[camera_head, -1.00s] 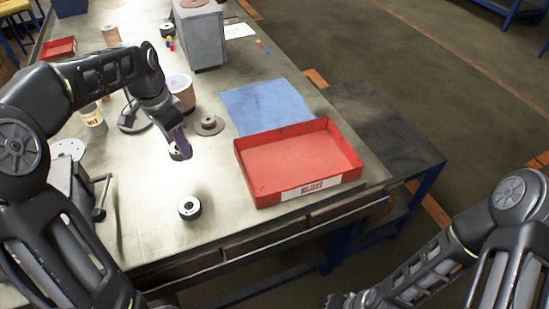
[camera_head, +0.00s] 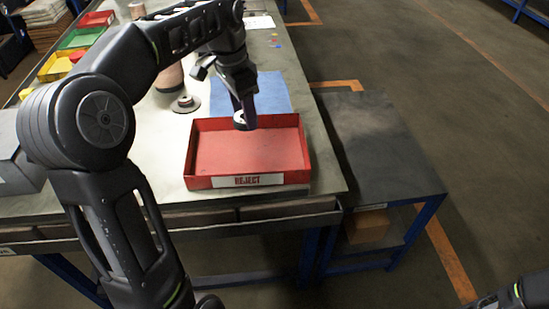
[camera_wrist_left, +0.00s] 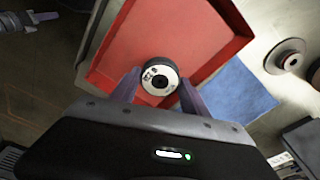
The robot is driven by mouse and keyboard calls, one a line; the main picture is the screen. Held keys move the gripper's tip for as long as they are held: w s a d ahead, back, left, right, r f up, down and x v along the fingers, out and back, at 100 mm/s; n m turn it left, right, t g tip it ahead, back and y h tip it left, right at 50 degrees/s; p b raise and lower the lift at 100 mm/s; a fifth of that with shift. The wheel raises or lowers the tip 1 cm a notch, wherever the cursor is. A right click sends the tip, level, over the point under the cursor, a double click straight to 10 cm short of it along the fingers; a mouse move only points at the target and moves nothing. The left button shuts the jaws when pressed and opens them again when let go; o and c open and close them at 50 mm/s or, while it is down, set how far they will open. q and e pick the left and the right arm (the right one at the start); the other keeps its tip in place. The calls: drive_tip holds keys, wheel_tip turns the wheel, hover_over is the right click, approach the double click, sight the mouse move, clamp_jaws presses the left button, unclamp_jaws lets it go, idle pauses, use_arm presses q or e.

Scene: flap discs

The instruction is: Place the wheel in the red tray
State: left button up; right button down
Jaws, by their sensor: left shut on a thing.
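The wheel (camera_head: 239,119) is a small white-and-black disc with a dark centre hole. My left gripper (camera_head: 243,110) is shut on it and holds it above the back part of the red tray (camera_head: 201,184), which carries a REJECT label. In the left wrist view the wheel (camera_wrist_left: 158,78) sits between the two fingertips, with the tray floor (camera_wrist_left: 180,40) behind it. The gap between wheel and tray floor is hard to judge. A dark part at the upper left of the wrist view looks like my right gripper (camera_wrist_left: 45,16); its jaws are too unclear to read.
A blue mat (camera_head: 262,92) lies behind the tray. A flanged disc (camera_head: 185,104) stands on the bench left of the mat, near a brown container (camera_head: 170,78). A lower dark side table (camera_head: 385,150) adjoins on the right. Coloured bins stand at the far left.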

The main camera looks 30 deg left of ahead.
use_arm(q)
drive_tip(key=shift+s+d, duration=0.1)
drive_tip(key=shift+d, duration=0.15)
drive_tip(key=shift+s+a, duration=0.15)
drive_tip(key=shift+a, duration=0.15)
drive_tip(key=shift+d+f, duration=0.15)
drive_tip(key=shift+f, duration=0.3)
hover_over(249, 155)
drive_tip(key=shift+s+a+f, duration=0.1)
drive_tip(key=shift+f, duration=1.25)
drive_tip(key=shift+s+a+f, duration=0.1)
drive_tip(key=shift+f, duration=1.25)
drive_tip(key=shift+f, duration=1.85)
drive_tip(key=shift+f, duration=0.15)
drive_tip(key=o, duration=1.5)
drive_tip(key=shift+c, duration=0.2)
